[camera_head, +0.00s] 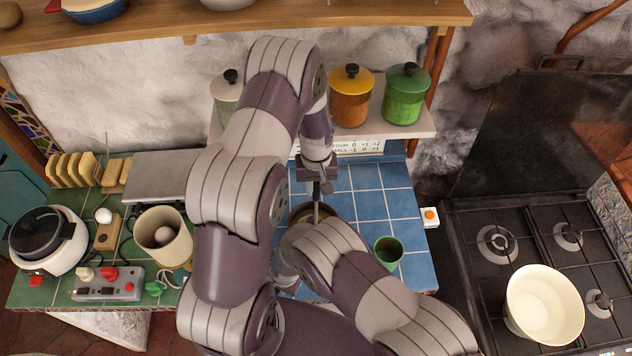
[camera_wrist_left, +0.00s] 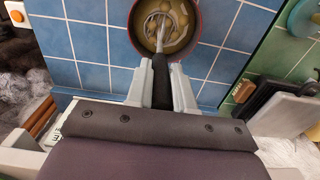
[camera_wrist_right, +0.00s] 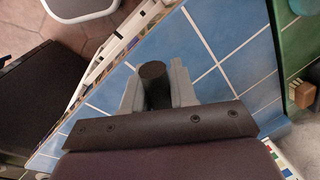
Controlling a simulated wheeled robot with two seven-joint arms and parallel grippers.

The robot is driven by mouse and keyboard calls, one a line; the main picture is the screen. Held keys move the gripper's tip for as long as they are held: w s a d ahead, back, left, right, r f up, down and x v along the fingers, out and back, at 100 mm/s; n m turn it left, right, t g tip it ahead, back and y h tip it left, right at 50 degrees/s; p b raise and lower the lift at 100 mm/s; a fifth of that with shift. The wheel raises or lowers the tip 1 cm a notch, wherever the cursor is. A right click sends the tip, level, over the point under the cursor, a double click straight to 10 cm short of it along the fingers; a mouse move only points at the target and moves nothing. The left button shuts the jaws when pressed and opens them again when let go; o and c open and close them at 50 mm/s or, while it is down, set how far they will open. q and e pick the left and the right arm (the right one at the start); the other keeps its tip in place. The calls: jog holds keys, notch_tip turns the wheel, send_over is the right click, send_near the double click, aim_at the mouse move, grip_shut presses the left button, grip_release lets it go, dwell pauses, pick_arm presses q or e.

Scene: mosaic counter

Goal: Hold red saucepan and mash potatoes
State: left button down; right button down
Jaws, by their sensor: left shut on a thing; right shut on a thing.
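The red saucepan (camera_wrist_left: 197,22) sits on the blue tiles with several potato pieces (camera_wrist_left: 178,40) inside. In the head view it is mostly hidden by my arms. The masher (camera_wrist_left: 161,75) has a black handle and a wire head, which is down in the pan among the potatoes. My left gripper (camera_head: 318,182) is shut on the masher's handle above the pan; it also shows in the left wrist view (camera_wrist_left: 161,85). My right gripper (camera_wrist_right: 155,85) is shut on a dark round handle (camera_wrist_right: 153,72), seen end-on, apparently the saucepan's. The pan's body is out of the right wrist view.
A green cup (camera_head: 388,252) stands on the blue tiles right of the pan. A cream pot (camera_head: 543,308) is on the stove (camera_head: 470,265). Left are a beige jar (camera_head: 160,237), a rice cooker (camera_head: 47,240) and toast (camera_head: 70,168). Canisters stand on the shelf behind (camera_head: 400,128).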

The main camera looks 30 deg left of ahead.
pick_arm(q)
jog(key=shift+f, duration=1.4)
jog(key=shift+r, duration=2.25)
jog(key=shift+s+a, duration=0.6)
jog(key=shift+s, duration=0.35)
